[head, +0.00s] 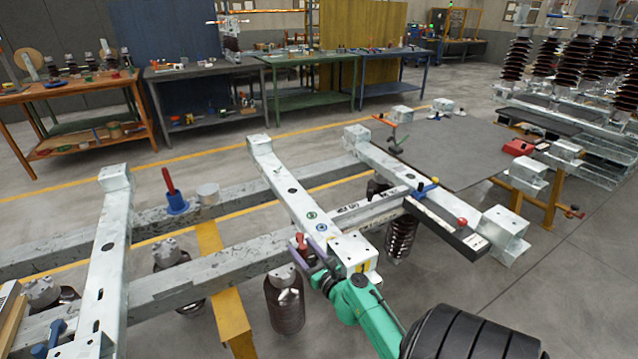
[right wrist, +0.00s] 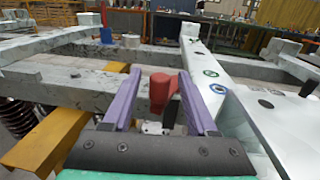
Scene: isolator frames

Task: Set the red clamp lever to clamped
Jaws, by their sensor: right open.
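A red lever (right wrist: 160,92) stands between the two purple fingers of my right gripper (right wrist: 160,80) in the right wrist view. Its lower part is partly hidden by the gripper. In the head view this red lever (head: 301,240) shows small beside the white beam. My right gripper (head: 308,252) is open around it, and gaps show on both sides in the right wrist view. Another red lever (head: 168,180) stands tilted on a blue base (head: 177,203) further left; it also shows in the right wrist view (right wrist: 104,15). My left gripper is not in view.
A white beam (head: 301,196) runs close to the right of the gripper. Long grey rails (head: 225,262) and a yellow support (head: 230,316) lie to the left.

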